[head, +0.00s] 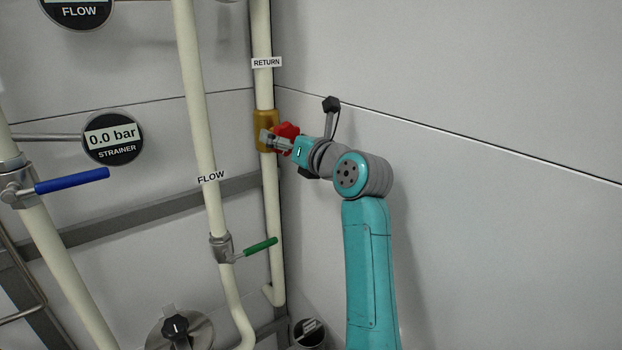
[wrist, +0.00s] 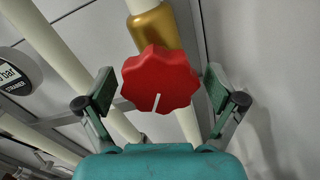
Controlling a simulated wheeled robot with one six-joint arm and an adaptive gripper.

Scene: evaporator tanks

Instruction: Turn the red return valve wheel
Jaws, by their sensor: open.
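The red return valve wheel (wrist: 160,80) is a lobed knob with a white mark near its lower edge. It sits in front of a brass valve body (wrist: 154,28) on the cream return pipe. In the wrist view the wheel lies between the two spread fingers of my gripper (wrist: 164,95), with a visible gap on each side. In the head view my gripper (head: 275,142) is at the brass valve body (head: 265,118), and the red wheel (head: 287,131) is partly hidden behind it.
A RETURN label (head: 266,62) is above the valve. The FLOW pipe (head: 205,130) runs to the left, with a green lever (head: 260,246) below. A blue lever (head: 72,181) and a strainer gauge (head: 113,136) are further left. The grey wall (head: 480,90) is close on the right.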

